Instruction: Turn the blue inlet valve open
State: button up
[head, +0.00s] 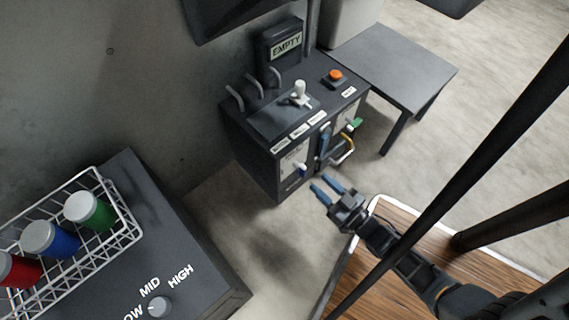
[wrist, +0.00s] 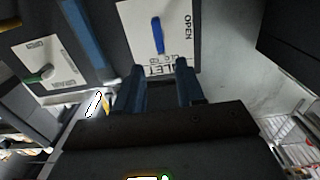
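The blue inlet valve handle (wrist: 158,36) is on a white plate on the front of a dark cabinet (head: 270,160). In the wrist view it runs nearly up and down the picture, with the word OPEN to its right. In the head view the handle shows small (head: 300,168) on the cabinet's near front. My gripper (head: 326,189) has two blue fingers, spread apart and empty, a short way in front of the cabinet. In the wrist view the gripper's fingers (wrist: 160,74) lie below the handle, over the plate's lower lettering. Nothing visible is between them.
A green-handled valve (wrist: 40,76) sits on a second plate, past a blue upright bar (wrist: 85,40). The cabinet top carries a white lever (head: 300,92) and an orange button (head: 336,75). A dark table (head: 400,65) stands behind. A wire rack (head: 120,205) holds coloured canisters at left.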

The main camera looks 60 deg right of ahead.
aim_at(303, 169)
jog(key=b+x, duration=0.1)
jog(key=x, duration=0.7)
jog(key=shift+w+f, duration=0.15)
grip_shut()
